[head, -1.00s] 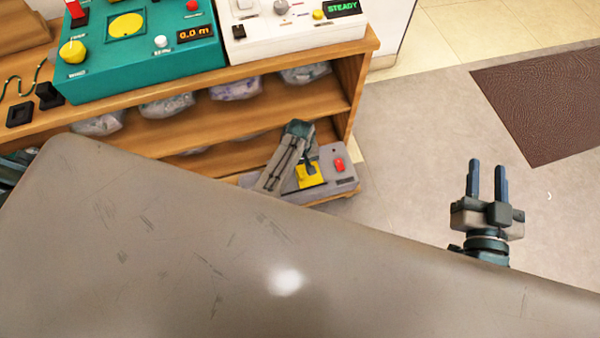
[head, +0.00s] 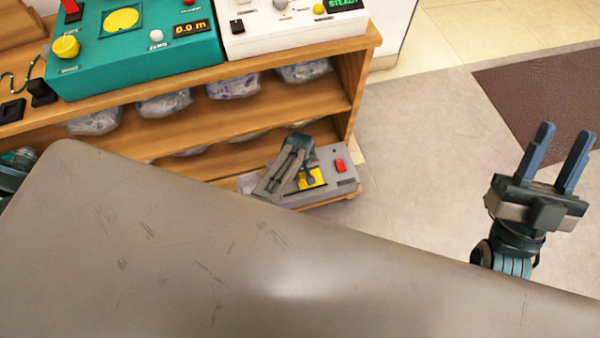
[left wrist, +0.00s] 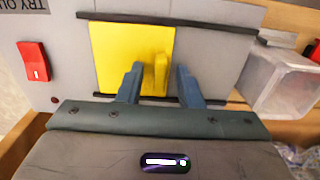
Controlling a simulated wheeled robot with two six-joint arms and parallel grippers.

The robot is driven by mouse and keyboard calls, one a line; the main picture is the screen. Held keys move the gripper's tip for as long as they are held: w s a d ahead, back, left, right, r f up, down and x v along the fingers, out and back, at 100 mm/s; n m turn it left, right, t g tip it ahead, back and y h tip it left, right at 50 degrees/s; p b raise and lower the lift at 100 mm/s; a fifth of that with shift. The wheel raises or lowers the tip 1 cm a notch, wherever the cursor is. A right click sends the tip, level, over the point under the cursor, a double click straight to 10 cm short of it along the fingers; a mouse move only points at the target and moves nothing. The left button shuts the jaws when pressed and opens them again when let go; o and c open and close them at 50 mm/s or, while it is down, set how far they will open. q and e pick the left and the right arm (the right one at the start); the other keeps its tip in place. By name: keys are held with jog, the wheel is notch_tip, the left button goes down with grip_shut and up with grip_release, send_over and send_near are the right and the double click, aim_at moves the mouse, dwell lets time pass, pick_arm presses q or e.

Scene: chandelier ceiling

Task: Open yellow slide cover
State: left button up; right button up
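The yellow slide cover (left wrist: 122,55) is a flat panel between dark rails on a grey box, with an upright yellow handle (left wrist: 160,72). In the head view, part of the yellow cover (head: 318,176) shows low by the shelf, partly hidden by my left gripper (head: 308,178). In the left wrist view, my left gripper (left wrist: 158,84) is open, its fingers on either side of the handle with gaps visible. My right gripper (head: 563,158) is open and empty, over the floor at the right.
The grey box (head: 335,158) has a red switch (head: 340,165) and sits on the lowest level of a wooden shelf (head: 340,95). A teal panel (head: 130,70) and a white panel (head: 260,40) stand on top. Bagged items (head: 165,104) fill the middle shelf.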

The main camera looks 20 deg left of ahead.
pick_arm(q)
grip_shut()
